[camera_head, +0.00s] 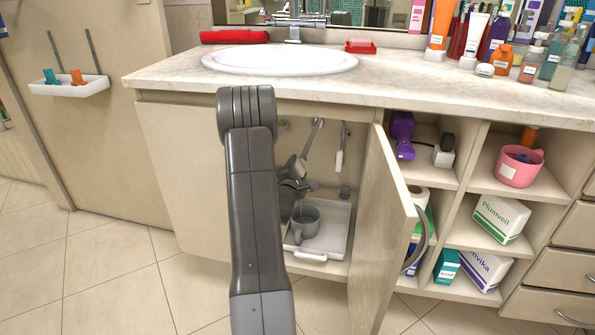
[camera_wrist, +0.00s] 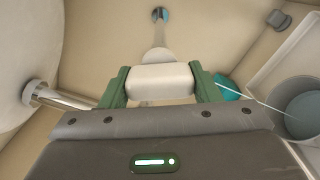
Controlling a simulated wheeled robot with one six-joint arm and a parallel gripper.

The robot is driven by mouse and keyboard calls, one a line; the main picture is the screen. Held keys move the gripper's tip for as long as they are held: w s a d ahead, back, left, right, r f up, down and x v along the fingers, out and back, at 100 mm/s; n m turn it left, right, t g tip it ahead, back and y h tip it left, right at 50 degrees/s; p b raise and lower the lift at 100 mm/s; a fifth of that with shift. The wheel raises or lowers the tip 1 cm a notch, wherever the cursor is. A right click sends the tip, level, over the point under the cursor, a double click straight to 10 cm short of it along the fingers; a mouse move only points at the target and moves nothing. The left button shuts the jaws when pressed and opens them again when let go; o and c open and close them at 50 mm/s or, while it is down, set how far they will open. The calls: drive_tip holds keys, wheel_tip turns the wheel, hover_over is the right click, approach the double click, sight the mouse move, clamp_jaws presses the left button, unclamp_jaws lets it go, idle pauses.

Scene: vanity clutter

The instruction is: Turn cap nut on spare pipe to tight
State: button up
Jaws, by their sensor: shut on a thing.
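The spare pipe (camera_head: 313,138) slants down from the back wall of the open cabinet under the basin. In the wrist view the pipe (camera_wrist: 155,56) runs from the wall toward me. A pale, wide cap nut (camera_wrist: 162,79) sits at its near end. My gripper (camera_wrist: 160,84) has its green fingers on both sides of the nut and is shut on it. In the head view my gripper (camera_head: 293,186) is small and partly hidden by my arm, at the pipe's lower end. Any marking for tight on the nut cannot be made out.
A grey mug (camera_head: 305,222) stands in a white tray (camera_head: 334,233) below. A thin pale line runs toward the mug in the wrist view. A chrome pipe (camera_wrist: 48,96) is close at left. The open cabinet door (camera_head: 380,235) stands to the right.

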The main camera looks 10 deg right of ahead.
drive_tip(key=m+b, duration=0.2)
drive_tip(key=m, duration=0.3)
drive_tip(key=shift+m, duration=0.3)
idle(0.4)
drive_tip(key=o, duration=1)
drive_tip(key=shift+s, duration=0.1)
drive_tip(key=p+v, duration=0.2)
drive_tip(key=v, duration=1.1)
drive_tip(key=shift+s+a, duration=0.1)
drive_tip(key=shift+s, duration=0.2)
drive_tip(key=shift+w, duration=0.15)
